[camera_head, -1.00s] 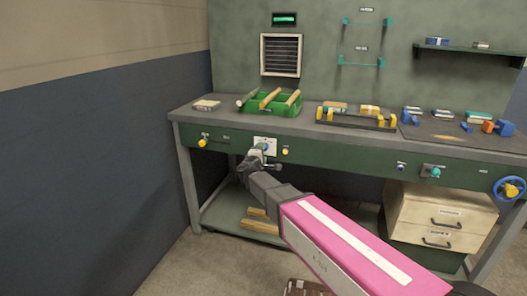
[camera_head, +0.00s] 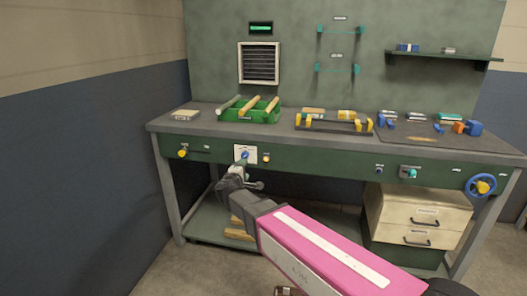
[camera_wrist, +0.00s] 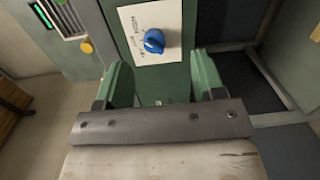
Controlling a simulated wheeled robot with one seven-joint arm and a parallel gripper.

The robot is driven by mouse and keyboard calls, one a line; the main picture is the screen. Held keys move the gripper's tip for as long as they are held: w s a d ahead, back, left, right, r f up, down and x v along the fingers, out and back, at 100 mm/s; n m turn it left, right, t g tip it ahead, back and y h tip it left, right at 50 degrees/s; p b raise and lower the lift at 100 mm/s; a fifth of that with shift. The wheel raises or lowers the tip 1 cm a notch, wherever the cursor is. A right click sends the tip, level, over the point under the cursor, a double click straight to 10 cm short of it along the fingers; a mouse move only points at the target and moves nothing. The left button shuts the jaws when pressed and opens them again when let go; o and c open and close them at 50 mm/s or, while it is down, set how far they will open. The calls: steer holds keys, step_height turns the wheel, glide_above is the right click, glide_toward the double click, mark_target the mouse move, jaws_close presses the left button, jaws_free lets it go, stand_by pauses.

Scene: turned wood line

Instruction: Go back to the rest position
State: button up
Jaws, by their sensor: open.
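My gripper (camera_head: 241,172) is at the front of the workbench, just below a blue knob (camera_head: 245,155) on a white plate in the bench's green front panel. In the wrist view my gripper (camera_wrist: 164,88) shows its two green fingers spread apart with nothing between them. The blue knob (camera_wrist: 154,41) on its white dial plate (camera_wrist: 133,20) lies beyond the fingertips, apart from them. My pink arm reaches in from the lower right of the head view.
The workbench (camera_head: 290,136) carries a green tray (camera_head: 270,116) with turned wood pieces, a rack with yellow parts (camera_head: 334,124) and blue clamps at right. A blue handwheel (camera_head: 481,185) and drawer unit (camera_head: 418,216) are at the right. Floor (camera_head: 160,270) is clear at lower left.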

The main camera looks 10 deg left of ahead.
steer(key=d+f+m+g+h, duration=0.2)
steer(key=d+f+m+g, duration=0.25)
steer(key=d, duration=0.85)
steer(key=d+f+m+g+h, duration=0.35)
steer(key=d+f, duration=0.25)
steer(key=d, duration=0.7)
steer(key=s+d+f+m+g+y, duration=0.4)
steer(key=s+d, duration=0.3)
steer(key=d, duration=0.1)
steer(key=s+d+f+m+g+y, duration=0.3)
steer(key=s+d+f+m+g, duration=0.1)
steer(key=s+d, duration=0.4)
steer(key=shift+d+f+m+g+y, duration=0.2)
steer(key=shift+d+m+g+y, duration=0.15)
steer(key=shift+m+g, duration=0.3)
steer(key=shift+a, duration=0.1)
